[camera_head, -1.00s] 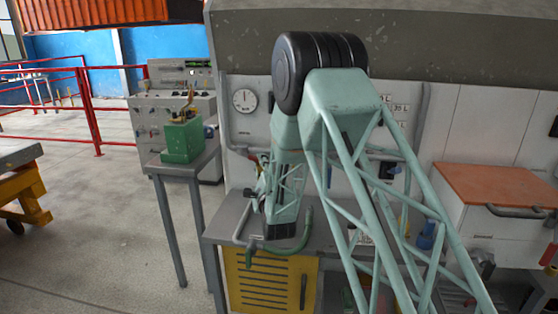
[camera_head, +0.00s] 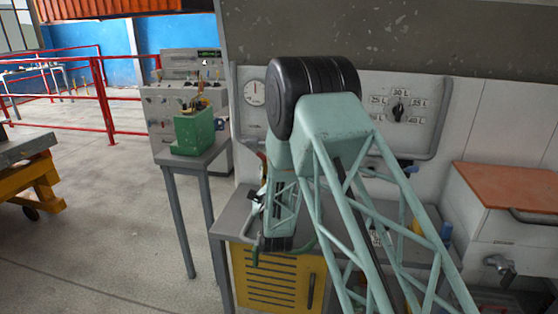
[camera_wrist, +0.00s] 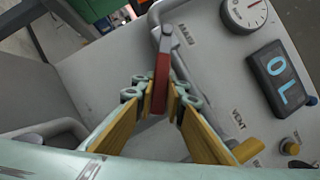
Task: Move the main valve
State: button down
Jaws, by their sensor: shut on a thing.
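The main valve has a red lever handle (camera_wrist: 161,82) on a grey pivot, beside the word MAIN on the light panel in the wrist view. My gripper (camera_wrist: 160,98) has its yellow-padded fingers closed around the lower part of this lever. In the camera_head view my arm hides most of the valve and the fingers cannot be made out clearly.
A round pressure gauge (camera_wrist: 244,12) and a display reading 0 L (camera_wrist: 281,78) are right of the lever. A VENT label and pipe lie below. In the camera_head view, a dial (camera_head: 399,110) marked in litres is behind my arm, and a green box (camera_head: 194,132) stands left.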

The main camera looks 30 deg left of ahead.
jog(key=shift+a+f, duration=0.1)
dwell(0.4)
jog(key=c, duration=2.6)
grip_release()
jog(key=shift+s, duration=0.1)
jog(key=r+v, duration=0.2)
jog(key=v, duration=1.4)
jog(key=shift+s+d+r, duration=0.25)
jog(key=shift+s+d, duration=0.1)
jog(key=shift+s, duration=0.15)
